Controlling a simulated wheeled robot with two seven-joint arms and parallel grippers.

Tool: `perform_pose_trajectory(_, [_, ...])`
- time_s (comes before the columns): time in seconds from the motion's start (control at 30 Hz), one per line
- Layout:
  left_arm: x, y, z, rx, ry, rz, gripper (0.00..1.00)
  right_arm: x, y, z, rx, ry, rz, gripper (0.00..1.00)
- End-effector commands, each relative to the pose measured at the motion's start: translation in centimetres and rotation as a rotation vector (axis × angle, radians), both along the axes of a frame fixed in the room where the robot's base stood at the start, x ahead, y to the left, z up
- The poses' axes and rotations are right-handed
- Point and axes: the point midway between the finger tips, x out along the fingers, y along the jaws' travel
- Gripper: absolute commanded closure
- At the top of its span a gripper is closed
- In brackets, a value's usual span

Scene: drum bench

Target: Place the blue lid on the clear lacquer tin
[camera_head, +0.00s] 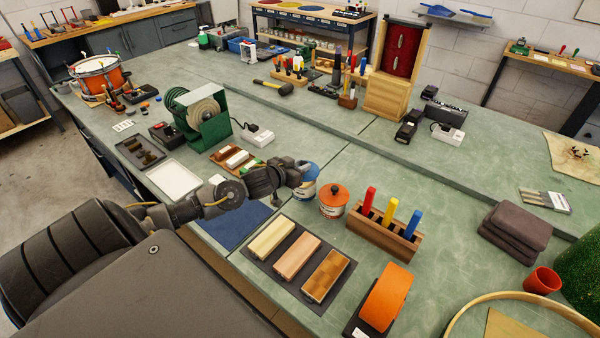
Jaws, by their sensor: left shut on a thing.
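My left gripper (297,176) reaches in from the left and is shut on the blue lid (309,168). The lid is partly hidden by the gripper. A tin with a blue and white side (306,191) stands right below the lid; it appears to be the clear lacquer tin. The lid is over its top, but I cannot tell whether it touches the rim. Just to the right stands another tin (332,209) with an orange lid (334,193). My right gripper is not in view.
A wooden rack (385,238) with red, yellow and blue handles stands right of the tins. A dark mat with wooden blocks (298,256) lies in front. A blue mat (234,226) lies under my left arm.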

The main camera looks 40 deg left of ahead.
Motion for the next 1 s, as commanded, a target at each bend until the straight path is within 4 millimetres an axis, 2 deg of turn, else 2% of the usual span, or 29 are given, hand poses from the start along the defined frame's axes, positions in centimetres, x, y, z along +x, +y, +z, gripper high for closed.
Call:
perform_pose_trajectory(0.13, [0.4, 0.4, -0.7, 0.000, 0.002, 0.002, 1.00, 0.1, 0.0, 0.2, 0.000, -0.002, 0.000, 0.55])
perform_pose_trajectory(0.23, [0.4, 0.3, -2.3, -0.002, 0.004, 0.001, 1.00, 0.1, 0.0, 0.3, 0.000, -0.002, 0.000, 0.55])
perform_pose_trajectory(0.37, [0.4, 0.3, -3.5, -0.001, 0.001, 0.001, 1.00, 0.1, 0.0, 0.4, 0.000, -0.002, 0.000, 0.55])
perform_pose_trajectory(0.77, [0.4, 0.3, -4.0, 0.000, 0.000, 0.000, 1.00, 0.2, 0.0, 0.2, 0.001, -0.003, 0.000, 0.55])
perform_pose_trajectory(0.8, [0.4, 0.3, -4.0, 0.001, 0.000, 0.000, 0.74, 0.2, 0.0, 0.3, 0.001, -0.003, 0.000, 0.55])
perform_pose_trajectory(0.93, [0.4, 0.3, -3.9, 0.001, 0.000, 0.000, 0.57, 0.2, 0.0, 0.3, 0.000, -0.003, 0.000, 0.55])
perform_pose_trajectory(1.0, [0.4, 0.3, -3.9, 0.001, 0.000, 0.000, 0.56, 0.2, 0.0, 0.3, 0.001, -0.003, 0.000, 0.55])
